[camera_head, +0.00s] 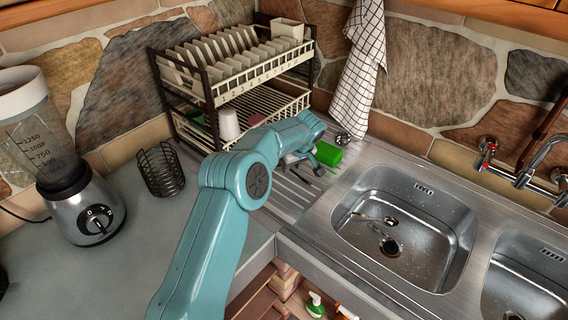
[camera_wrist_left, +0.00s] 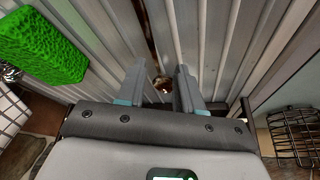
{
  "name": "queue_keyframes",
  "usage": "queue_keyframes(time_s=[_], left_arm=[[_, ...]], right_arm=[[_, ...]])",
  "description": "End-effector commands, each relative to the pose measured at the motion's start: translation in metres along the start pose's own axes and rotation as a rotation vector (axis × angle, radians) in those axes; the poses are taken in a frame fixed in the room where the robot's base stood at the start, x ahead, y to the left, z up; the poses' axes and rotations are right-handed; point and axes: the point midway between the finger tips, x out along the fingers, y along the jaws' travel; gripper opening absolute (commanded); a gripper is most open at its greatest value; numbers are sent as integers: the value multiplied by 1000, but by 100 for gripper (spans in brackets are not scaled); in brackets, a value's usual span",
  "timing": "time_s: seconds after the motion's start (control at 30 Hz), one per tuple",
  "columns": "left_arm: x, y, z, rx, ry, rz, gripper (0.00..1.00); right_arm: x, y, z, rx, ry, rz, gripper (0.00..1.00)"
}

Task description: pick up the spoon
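My left gripper (camera_head: 303,163) is over the ribbed drainboard left of the sink. In the left wrist view its two fingers (camera_wrist_left: 160,72) stand apart, pointing at the ribs. A narrow, shiny, brownish thing (camera_wrist_left: 147,28) lies along a groove there, with a small rounded reddish spot (camera_wrist_left: 162,82) between the fingers. It may be the spoon mirroring its surroundings, but I cannot tell for sure. The head view does not show it clearly. Another shiny, spoon-like item (camera_head: 378,219) lies in the left sink basin. My right gripper is not in view.
A green sponge (camera_head: 328,153) lies close beside the gripper and shows in the wrist view (camera_wrist_left: 40,45). A dish rack (camera_head: 255,80) with plates stands behind. A wire basket (camera_head: 160,170) and a blender (camera_head: 80,205) are left. The sink (camera_head: 340,207) is right. The left counter's front is clear.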

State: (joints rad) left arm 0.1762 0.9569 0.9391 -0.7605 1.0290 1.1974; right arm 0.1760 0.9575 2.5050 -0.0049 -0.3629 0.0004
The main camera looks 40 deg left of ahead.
Motion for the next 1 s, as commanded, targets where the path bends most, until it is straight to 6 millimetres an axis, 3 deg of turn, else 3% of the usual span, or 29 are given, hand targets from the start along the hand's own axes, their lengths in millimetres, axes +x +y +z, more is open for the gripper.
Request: queue_keyframes(time_s=[0.17, 0.4, 0.53, 1.0], left_arm=[[20, 1, -2, 0, 0, -1, 36], [23, 1, -1, 0, 1, 0, 36], [23, 1, -1, 0, 1, 0, 0], [22, 1, -2, 0, 1, 1, 0]], right_arm=[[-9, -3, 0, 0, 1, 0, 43], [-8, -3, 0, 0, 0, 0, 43], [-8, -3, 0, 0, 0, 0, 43], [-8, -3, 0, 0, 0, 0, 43]])
